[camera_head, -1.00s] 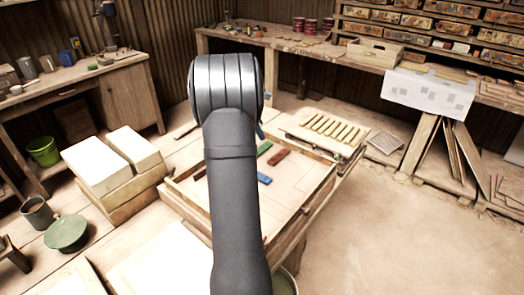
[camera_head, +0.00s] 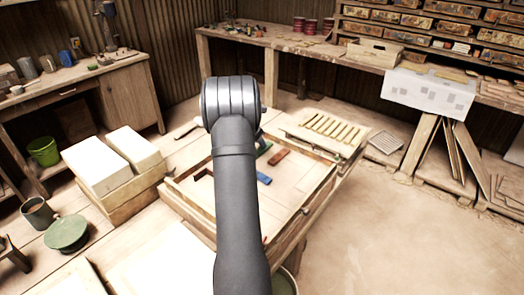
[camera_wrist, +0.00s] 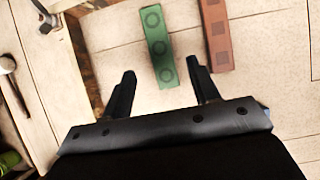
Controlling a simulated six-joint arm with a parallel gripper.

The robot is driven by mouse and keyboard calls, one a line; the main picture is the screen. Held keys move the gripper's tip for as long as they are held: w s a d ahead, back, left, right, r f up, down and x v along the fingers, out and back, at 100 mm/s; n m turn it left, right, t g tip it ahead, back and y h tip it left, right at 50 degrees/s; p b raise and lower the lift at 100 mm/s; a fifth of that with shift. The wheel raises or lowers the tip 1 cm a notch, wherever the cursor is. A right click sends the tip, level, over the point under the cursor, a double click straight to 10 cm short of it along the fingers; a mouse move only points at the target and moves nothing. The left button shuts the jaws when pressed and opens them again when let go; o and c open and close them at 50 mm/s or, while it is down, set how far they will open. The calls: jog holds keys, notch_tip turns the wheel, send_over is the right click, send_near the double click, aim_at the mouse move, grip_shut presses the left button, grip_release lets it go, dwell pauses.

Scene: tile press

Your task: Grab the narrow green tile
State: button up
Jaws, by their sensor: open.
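The narrow green tile (camera_wrist: 158,48) lies flat in the wooden tray, with round marks along it, in the wrist view. My gripper (camera_wrist: 166,82) is open and empty, and the tile's near end shows just beyond and between its two fingertips. In the head view only a small part of the green tile (camera_head: 264,149) shows; my arm covers the rest. My gripper is hidden behind my arm in the head view.
A red-brown tile (camera_wrist: 217,36) lies close to the right of the green one. A blue tile (camera_head: 264,179) lies nearer in the tray (camera_head: 310,197). The tray's wooden wall (camera_wrist: 84,62) is left of my gripper. A slatted rack (camera_head: 330,128) stands behind.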

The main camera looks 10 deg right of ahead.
jog(key=shift+x, duration=2.65)
jog(key=shift+d+r, duration=0.1)
jog(key=c, duration=1.1)
